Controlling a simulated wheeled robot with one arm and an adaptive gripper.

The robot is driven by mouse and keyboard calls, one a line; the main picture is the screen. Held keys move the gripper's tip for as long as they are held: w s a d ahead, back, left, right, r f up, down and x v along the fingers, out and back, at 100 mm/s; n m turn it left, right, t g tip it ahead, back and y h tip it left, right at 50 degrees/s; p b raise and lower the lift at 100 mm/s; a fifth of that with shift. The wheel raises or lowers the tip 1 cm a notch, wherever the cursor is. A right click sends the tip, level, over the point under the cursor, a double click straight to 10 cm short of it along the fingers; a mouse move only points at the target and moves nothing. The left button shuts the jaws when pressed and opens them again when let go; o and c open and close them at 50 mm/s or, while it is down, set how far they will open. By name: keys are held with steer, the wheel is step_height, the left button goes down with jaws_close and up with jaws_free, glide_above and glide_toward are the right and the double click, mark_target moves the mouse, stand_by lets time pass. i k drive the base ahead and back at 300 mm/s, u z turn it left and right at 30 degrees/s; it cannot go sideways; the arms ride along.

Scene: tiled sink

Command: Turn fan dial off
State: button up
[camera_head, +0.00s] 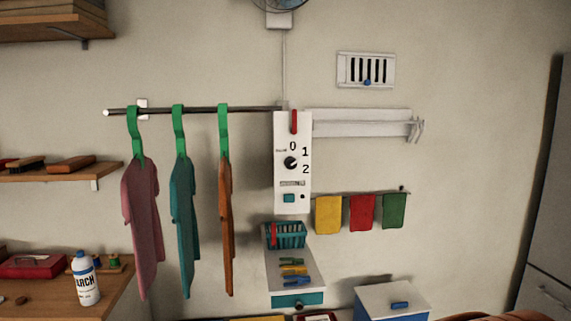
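A white control panel (292,205) hangs on the wall in the middle of the head view. A red lever (294,121) stands upright at the panel's top. Part of the fan (279,5) shows at the top edge, with a cord running down to the panel. My gripper is not in view.
Three shirts on green hangers hang from a rail (190,110) left of the panel. A teal basket (286,235) and a small shelf (291,266) sit below it. Yellow, red and green cloths (362,212) hang at right. The wall before the panel looks clear.

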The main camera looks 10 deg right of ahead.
mark_target(290, 162)
steer(key=u, duration=0.2)
steer(key=k, duration=0.45)
steer(key=u, duration=1.35)
steer(key=i, duration=0.8)
steer(key=z, duration=0.75)
steer(key=i, duration=0.65)
steer(key=z, duration=0.6)
